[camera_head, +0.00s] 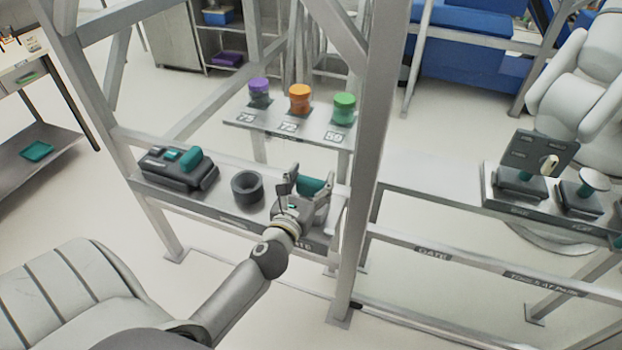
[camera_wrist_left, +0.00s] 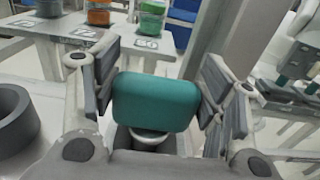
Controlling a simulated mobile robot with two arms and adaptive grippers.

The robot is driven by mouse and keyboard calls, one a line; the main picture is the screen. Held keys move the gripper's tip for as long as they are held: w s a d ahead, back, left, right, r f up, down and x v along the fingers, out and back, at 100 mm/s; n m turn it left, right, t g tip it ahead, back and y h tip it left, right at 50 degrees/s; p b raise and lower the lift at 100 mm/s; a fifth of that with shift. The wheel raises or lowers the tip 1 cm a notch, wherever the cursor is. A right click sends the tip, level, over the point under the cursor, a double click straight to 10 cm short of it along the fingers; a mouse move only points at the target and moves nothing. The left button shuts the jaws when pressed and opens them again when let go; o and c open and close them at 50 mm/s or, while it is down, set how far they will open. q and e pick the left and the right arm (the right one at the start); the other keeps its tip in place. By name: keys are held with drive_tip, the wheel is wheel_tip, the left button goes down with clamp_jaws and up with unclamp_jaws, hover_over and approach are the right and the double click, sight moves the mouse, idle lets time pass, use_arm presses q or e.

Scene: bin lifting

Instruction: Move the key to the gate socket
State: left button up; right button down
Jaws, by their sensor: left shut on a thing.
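My left gripper (camera_head: 308,188) is over the right end of the left shelf. It is shut on a teal block-like handle, which I take as the key (camera_head: 313,184). In the left wrist view the key (camera_wrist_left: 155,101) sits between the two finger pads, with a pale round collar below it. Its lower end is hidden, so I cannot tell whether it is seated or lifted. A dark ring (camera_head: 247,186), possibly a socket, stands left of the gripper; it also shows in the left wrist view (camera_wrist_left: 14,120). My right gripper is not in view.
A black device with a teal handle (camera_head: 179,168) stands at the shelf's left end. Behind, a small shelf (camera_head: 270,128) holds purple, orange and green jars. A thick grey post (camera_head: 368,160) rises just right of my gripper. A right-hand shelf holds more devices (camera_head: 520,185).

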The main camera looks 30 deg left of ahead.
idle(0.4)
use_arm(q)
drive_tip(key=o, duration=1.6)
drive_tip(key=shift+o, duration=0.8)
drive_tip(key=shift+f, duration=0.1)
wheel_tip(320, 180, up, 9)
drive_tip(key=p, duration=1)
